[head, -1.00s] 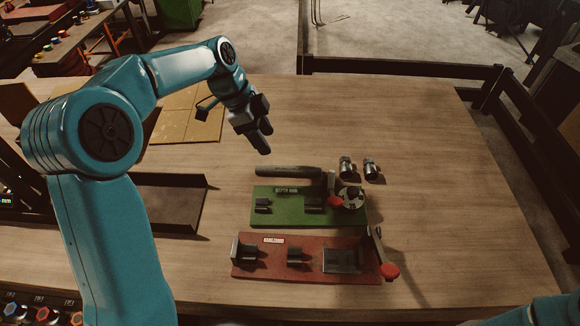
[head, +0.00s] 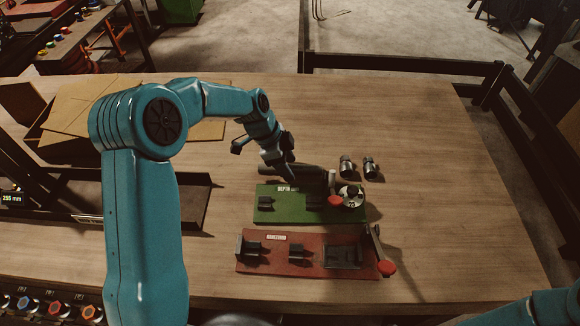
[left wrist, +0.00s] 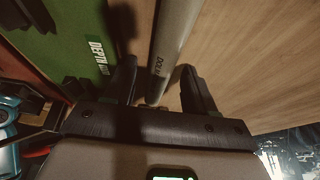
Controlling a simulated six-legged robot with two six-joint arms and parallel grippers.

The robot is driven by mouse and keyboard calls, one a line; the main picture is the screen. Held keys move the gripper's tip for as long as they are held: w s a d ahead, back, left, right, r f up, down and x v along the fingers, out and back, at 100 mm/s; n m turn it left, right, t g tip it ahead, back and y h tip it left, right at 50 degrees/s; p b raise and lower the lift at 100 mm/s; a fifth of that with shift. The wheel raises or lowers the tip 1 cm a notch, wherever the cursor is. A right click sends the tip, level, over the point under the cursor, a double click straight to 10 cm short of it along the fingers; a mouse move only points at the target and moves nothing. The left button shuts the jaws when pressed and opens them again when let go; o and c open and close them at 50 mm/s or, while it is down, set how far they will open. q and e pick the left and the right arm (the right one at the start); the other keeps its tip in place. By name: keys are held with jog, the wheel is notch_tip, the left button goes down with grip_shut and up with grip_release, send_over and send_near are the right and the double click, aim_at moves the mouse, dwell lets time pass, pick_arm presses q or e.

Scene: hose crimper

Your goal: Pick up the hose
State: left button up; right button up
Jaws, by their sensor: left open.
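The hose (head: 311,171) is a dark grey cylinder lying on the table just behind the green plate marked DEPTH (head: 275,213). My left gripper (head: 284,177) is over the hose's left part and covers some of it. In the left wrist view the hose (left wrist: 176,38) runs between the two open fingers of my left gripper (left wrist: 160,78), which are apart from it at the sides. Lettering shows on the hose, partly cut off. My right gripper is not in view; only part of my right arm shows at the bottom right.
A red plate with black blocks (head: 312,262) and a red-knobbed lever (head: 386,268) lies in front of the green one. Two metal fittings (head: 346,167) (head: 370,168) stand right of the hose. A dark tray (head: 195,205) is at left. The table's right side is clear.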

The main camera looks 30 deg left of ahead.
pick_arm(q)
jog(key=shift+f, duration=0.1)
grip_shut()
dwell(0.3)
